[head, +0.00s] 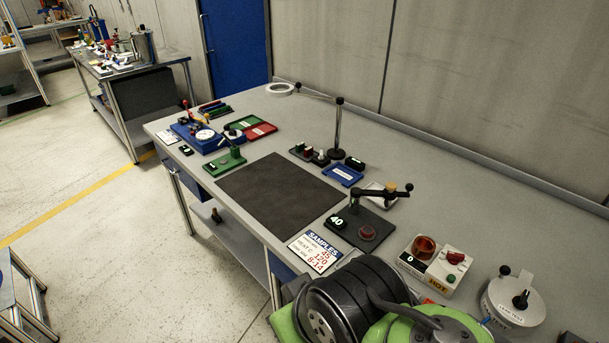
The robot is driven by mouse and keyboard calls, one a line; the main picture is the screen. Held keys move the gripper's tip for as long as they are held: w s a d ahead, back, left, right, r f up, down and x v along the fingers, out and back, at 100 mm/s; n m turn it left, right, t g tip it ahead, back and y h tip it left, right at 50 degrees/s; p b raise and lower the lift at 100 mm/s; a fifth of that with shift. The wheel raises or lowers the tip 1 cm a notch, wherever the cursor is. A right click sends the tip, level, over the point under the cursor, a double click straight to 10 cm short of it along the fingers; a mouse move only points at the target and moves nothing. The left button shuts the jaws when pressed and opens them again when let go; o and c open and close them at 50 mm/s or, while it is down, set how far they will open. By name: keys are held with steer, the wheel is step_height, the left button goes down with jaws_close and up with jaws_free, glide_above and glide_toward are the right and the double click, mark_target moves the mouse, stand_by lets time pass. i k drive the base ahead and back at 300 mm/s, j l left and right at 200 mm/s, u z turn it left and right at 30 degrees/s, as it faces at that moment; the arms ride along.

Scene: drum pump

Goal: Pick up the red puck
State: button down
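A dull red, round, flat piece that looks like the red puck (367,232) sits on a dark plate (350,243) at the right-middle of the workbench. A black arm with a small knob (409,187) rises from this plate and reaches over its back side. A black block marked 40 (337,222) is to the left of the red piece. I cannot tell whether the red piece is loose or fixed. My black and green arm fills the bottom of the head view, in front of the plate. My gripper does not show.
A box marked D with a reddish-brown cylinder (424,247) and a box with a red knob (455,257) stand to the right. A white SAMPLES card (314,251) lies at the front edge. A dark mat (280,195) is bare. A lamp post (338,128) stands behind.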

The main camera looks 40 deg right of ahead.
mark_target(367, 231)
steer(key=z, duration=1.5)
